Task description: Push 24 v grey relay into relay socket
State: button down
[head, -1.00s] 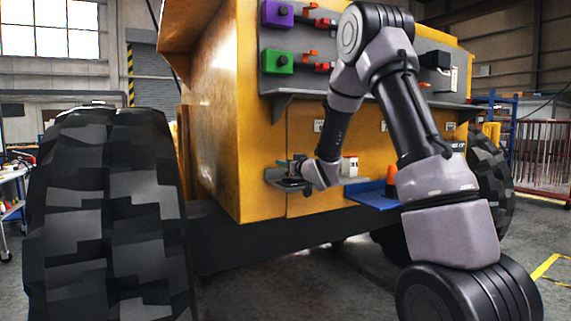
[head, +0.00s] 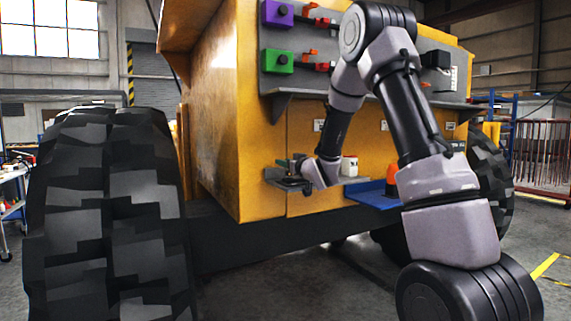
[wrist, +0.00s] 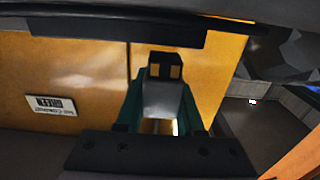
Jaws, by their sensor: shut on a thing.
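My gripper (head: 292,176) is at the small grey shelf on the front of the yellow machine. In the wrist view, a grey block (wrist: 167,98), which I take to be the grey relay, shows between the dark jaws. It has a dark end with two yellowish patches. My gripper is shut on it. Teal-green pieces (wrist: 190,108) stand on both sides of the block; a green bit (head: 281,162) also shows by the gripper in the head view. I cannot make out the relay socket for certain. The relay's lower part and any contact with a socket are hidden.
The shelf (head: 272,176) also bears a white container with a red mark (head: 349,166). A blue tray (head: 368,200) holds an orange and dark item (head: 391,182) to the right. A grey panel with purple (head: 277,14) and green (head: 276,62) boxes overhangs above. A large tyre (head: 105,215) stands left.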

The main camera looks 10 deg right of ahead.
jog(key=shift+f, duration=1.15)
jog(key=shift+c, duration=2.2)
grip_release()
jog(key=shift+s, duration=0.1)
jog(key=v, duration=1)
jog(key=shift+s, duration=0.3)
jog(key=shift+d, duration=0.1)
